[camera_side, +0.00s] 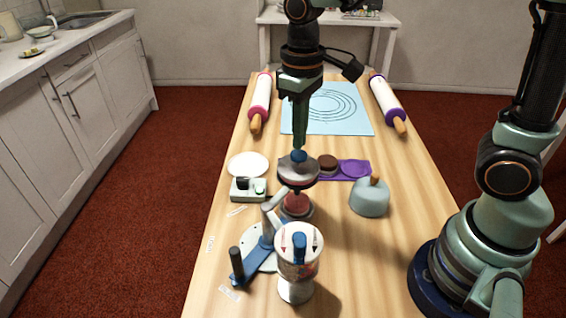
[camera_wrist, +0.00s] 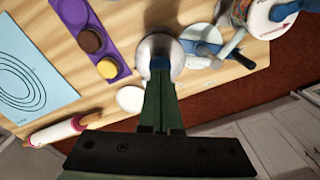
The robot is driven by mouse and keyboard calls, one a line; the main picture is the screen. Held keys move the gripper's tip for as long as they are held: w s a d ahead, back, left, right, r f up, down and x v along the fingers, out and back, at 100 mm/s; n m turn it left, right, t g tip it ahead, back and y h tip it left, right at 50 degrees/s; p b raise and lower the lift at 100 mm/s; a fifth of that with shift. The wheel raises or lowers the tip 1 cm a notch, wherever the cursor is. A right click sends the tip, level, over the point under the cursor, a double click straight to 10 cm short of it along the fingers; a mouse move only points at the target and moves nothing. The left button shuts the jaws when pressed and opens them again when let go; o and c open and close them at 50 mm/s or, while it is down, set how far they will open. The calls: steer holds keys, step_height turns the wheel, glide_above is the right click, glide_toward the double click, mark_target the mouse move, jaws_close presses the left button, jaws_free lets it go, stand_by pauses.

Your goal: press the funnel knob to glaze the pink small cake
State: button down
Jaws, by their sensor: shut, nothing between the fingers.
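My gripper (camera_side: 299,147) is shut and empty, pointing straight down. A reddish-pink round thing (camera_side: 296,204), likely the pink small cake, sits below the funnel on a grey round base. The funnel partly hides it, and I cannot see glaze on it.
A white-lidded jar (camera_side: 310,236) and blue crank arm (camera_side: 256,255) stand in front. A switch box (camera_side: 241,195) and white disc (camera_side: 248,164) are left. A purple tray (camera_side: 352,168) with a brown cake (camera_side: 328,161) and teal dome (camera_side: 369,200) are right.

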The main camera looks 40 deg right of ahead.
mark_target(299, 153)
steer(key=shift+f, duration=1.35)
stand_by(0.3)
steer(key=shift+r, duration=0.5)
steer(key=shift+f, duration=0.45)
stand_by(1.1)
steer(key=shift+r, duration=3.5)
